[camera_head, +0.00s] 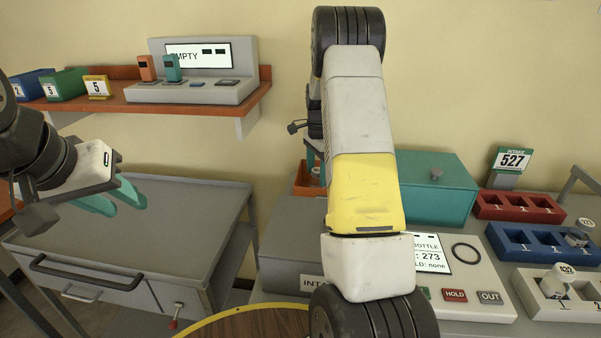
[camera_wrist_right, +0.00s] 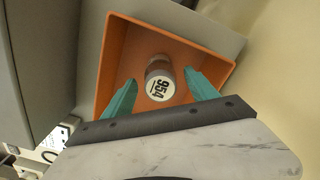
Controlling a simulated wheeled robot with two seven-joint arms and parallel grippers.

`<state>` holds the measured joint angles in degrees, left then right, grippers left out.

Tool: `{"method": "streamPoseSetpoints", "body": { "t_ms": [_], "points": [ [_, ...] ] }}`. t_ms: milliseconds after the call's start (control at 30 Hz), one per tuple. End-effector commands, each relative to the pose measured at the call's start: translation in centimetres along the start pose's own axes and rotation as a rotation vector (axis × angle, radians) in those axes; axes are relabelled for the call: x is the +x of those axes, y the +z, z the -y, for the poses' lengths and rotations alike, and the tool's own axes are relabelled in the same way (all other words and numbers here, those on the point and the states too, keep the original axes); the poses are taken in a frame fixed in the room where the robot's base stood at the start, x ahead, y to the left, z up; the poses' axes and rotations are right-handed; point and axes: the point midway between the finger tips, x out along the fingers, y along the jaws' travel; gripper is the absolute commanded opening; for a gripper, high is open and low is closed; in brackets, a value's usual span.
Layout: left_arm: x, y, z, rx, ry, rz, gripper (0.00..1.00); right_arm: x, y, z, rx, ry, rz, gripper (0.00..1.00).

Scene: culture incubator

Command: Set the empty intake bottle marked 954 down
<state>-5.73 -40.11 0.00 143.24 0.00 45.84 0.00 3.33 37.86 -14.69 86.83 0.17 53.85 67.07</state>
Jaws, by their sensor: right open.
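The bottle marked 954 (camera_wrist_right: 159,82) is in an orange bin (camera_wrist_right: 113,58) in the right wrist view, its white numbered cap facing the camera. My right gripper (camera_wrist_right: 158,88) is open, with one teal finger on each side of the bottle and visible gaps to both. In the head view the orange bin (camera_head: 302,184) shows only partly, behind my right arm, with a small bit of a bottle in it. My left gripper (camera_head: 128,206) is open and empty, above the grey cabinet at the left.
A console (camera_head: 462,262) with HOLD and OUT buttons stands at the right. Beside it are red (camera_head: 518,219), blue (camera_head: 510,257) and white (camera_head: 535,303) racks; the last two hold bottles. A teal box (camera_head: 436,204) stands behind. The grey cabinet top (camera_head: 190,215) is clear.

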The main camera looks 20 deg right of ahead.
Motion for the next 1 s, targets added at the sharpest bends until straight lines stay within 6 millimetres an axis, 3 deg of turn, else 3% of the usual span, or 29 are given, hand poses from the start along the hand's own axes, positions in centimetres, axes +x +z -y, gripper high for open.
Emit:
{"method": "streamPoseSetpoints", "body": {
  "t_ms": [200,600,767,1000],
  "points": [
    [0.0,0.0,0.0,0.000,0.000,0.000,0.36,-5.0,-0.1,0.1,0.000,-0.004,-0.002,0.67],
    [0.0,0.0,0.0,0.000,0.000,0.000,0.36,-10.1,0.7,-0.7,-0.044,-0.025,0.007,0.67],
    [0.0,0.0,0.0,0.000,0.000,0.000,0.36,-14.7,3.6,-3.7,-0.224,-0.114,0.026,0.67],
    [0.0,0.0,0.0,0.000,0.000,0.000,0.36,-21.0,9.9,-11.3,-0.622,-0.288,0.000,0.67]
  ]
}}
